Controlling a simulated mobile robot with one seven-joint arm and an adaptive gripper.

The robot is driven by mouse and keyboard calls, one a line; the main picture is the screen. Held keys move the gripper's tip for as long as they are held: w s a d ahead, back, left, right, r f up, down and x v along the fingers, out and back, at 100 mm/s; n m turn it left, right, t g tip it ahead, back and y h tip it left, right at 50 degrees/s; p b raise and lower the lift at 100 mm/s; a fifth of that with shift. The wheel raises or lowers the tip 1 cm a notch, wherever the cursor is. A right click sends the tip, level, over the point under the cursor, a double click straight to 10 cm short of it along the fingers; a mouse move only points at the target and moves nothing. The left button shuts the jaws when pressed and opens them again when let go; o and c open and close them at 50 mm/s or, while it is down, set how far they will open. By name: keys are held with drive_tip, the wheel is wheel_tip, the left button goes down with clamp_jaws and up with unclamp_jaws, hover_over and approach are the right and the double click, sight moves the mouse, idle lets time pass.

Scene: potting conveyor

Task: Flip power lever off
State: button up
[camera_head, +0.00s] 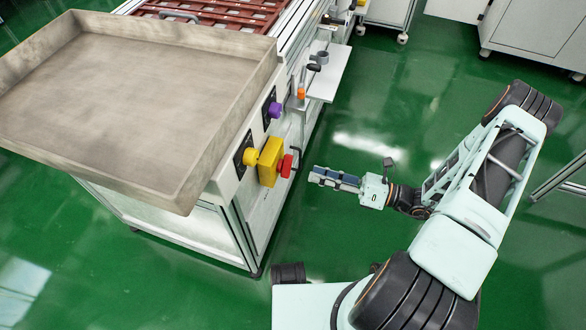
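A yellow box (268,161) with a red handle (286,166) on its right side is fixed to the side of the conveyor machine; it looks like the power lever. The red handle sticks out toward my gripper. My gripper (318,176) is to the right of the red handle, pointing left at it, with a small gap of floor showing between them. The fingers are seen from above and lie close together; I cannot tell whether they are open or shut. Nothing shows held in them.
A yellow knob (250,157), a purple knob (275,110) and an orange knob (301,92) line the machine's side. A large grey tray (130,110) overhangs it. A white shelf (330,75) juts out farther back. Green floor is clear around my arm.

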sight(285, 166)
drive_tip(key=b+x, duration=0.1)
drive_tip(key=x, duration=0.7)
drive_tip(key=shift+a, duration=0.1)
clamp_jaws()
